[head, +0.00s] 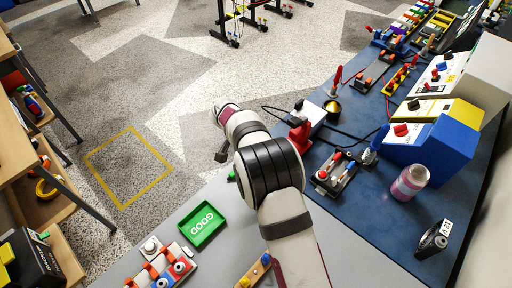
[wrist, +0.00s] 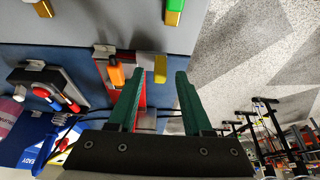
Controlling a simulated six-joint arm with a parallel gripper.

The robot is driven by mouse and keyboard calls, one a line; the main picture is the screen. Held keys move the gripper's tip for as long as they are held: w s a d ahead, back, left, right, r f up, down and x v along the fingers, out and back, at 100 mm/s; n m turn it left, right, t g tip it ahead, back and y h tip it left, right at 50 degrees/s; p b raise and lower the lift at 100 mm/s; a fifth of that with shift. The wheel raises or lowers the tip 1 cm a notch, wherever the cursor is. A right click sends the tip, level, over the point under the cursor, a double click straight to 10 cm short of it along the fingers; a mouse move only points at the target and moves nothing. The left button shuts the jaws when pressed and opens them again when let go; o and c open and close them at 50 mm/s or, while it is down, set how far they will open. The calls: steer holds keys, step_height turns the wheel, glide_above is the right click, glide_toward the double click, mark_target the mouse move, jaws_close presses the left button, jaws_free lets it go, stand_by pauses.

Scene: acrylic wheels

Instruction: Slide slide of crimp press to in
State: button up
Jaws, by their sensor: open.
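My gripper (wrist: 160,77) is open, with two green fingers spread in the wrist view. A red device with a pale metal part (wrist: 127,92), which looks like the crimp press, lies beyond and partly between the fingers. An orange piece (wrist: 116,74) and a yellow block (wrist: 160,69) show at it; I cannot tell which part is the slide. The yellow block appears in the gap between the fingertips, and contact cannot be told. In the head view, the red device (head: 300,137) stands at the bench's left edge, partly hidden by my arm. The fingers are mostly hidden there.
A device with red and white knobs (head: 336,172) stands beside the red one. A pink bottle (head: 410,181) and a blue-and-yellow box (head: 438,137) are farther right. A green GOOD tray (head: 202,224) lies on the grey table. Black cables cross the blue bench.

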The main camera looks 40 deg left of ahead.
steer(key=shift+x, duration=0.75)
jaws_close()
stand_by(0.9)
